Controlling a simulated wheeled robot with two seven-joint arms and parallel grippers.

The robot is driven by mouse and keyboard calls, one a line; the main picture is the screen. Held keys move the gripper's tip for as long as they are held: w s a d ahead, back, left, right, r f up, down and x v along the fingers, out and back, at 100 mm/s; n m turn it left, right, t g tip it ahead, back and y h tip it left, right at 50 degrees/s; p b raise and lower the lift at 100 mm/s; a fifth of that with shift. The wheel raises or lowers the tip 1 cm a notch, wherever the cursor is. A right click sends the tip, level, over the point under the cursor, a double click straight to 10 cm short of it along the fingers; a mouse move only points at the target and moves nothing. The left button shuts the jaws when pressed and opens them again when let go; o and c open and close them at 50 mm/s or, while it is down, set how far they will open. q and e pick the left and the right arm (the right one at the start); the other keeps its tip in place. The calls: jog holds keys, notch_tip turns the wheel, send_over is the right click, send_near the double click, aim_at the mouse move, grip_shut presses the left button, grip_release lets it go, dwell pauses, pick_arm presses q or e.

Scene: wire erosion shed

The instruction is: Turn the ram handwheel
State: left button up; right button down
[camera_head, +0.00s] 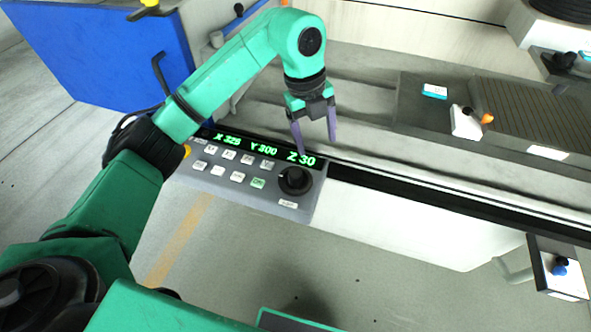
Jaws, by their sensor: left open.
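My left gripper (317,146) comes in from the left on its green arm and points down. Its two purple fingers are apart with nothing between them. It is just above the right end of the control panel (217,178), over or behind the "Z 30" readout (301,159). A black round knob (295,181), which may be the ram handwheel, sits on the panel just below the fingertips in the picture. The fingers appear apart from it. No other handwheel can be made out for certain. My right gripper is not in view.
White keys (230,154) and one green key (258,183) lie left of the knob. A blue panel (105,50) stands at the upper left. A dark block (435,110) is on the machine bed at right. A white box with a blue knob (556,268) projects at lower right.

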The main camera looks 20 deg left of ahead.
pick_arm(q)
jog(key=n+y, duration=0.2)
send_over(296, 173)
jog(key=shift+m, duration=0.3)
notch_tip(296, 173, down, 14)
jog(key=p, duration=0.2)
jog(key=shift+r+p, duration=0.2)
jog(key=shift+p, duration=0.2)
grip_shut()
